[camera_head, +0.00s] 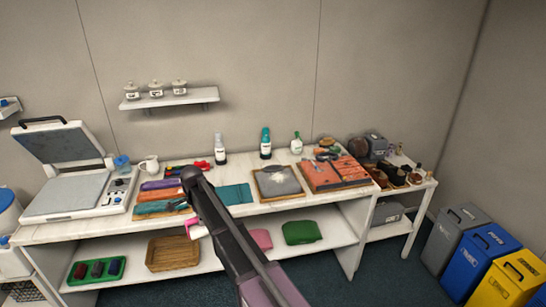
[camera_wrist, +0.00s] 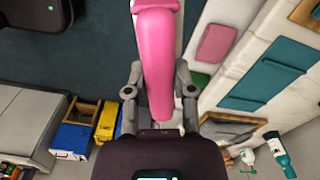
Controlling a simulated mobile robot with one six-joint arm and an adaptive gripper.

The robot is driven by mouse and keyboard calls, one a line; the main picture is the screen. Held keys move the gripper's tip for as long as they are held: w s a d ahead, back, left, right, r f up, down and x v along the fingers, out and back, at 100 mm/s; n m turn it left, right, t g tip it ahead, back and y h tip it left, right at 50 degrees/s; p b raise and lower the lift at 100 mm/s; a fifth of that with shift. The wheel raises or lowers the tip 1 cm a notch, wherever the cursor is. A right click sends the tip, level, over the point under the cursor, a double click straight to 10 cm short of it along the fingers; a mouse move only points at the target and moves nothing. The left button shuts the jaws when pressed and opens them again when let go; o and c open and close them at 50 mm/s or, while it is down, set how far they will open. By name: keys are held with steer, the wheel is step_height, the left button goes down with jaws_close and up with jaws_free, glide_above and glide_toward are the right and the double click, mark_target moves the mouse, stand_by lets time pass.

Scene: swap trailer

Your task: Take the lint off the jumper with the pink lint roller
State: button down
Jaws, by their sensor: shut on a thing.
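The pink lint roller (camera_wrist: 156,60) is upright in the wrist view, between the two fingers of my gripper (camera_wrist: 158,82), which is shut on it. In the head view a pink piece of the roller (camera_head: 191,222) and a white part show beside my arm, at the bench's front edge; my arm hides most of the gripper there. A grey folded garment, likely the jumper (camera_head: 278,180), lies on a wooden-edged board right of my arm, apart from the roller. Lint on it is too small to make out.
A teal cloth (camera_head: 235,194) lies between my arm and the board. A heat press (camera_head: 75,175) stands left. Bottles (camera_head: 265,143) line the back. An orange-red tray (camera_head: 335,175) is right of the board. Coloured bins (camera_head: 488,255) stand at right. Folded cloths (camera_head: 302,232) lie on the lower shelf.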

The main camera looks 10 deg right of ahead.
steer(key=shift+s, duration=0.3)
steer(key=shift+w+d, duration=0.15)
stand_by(0.3)
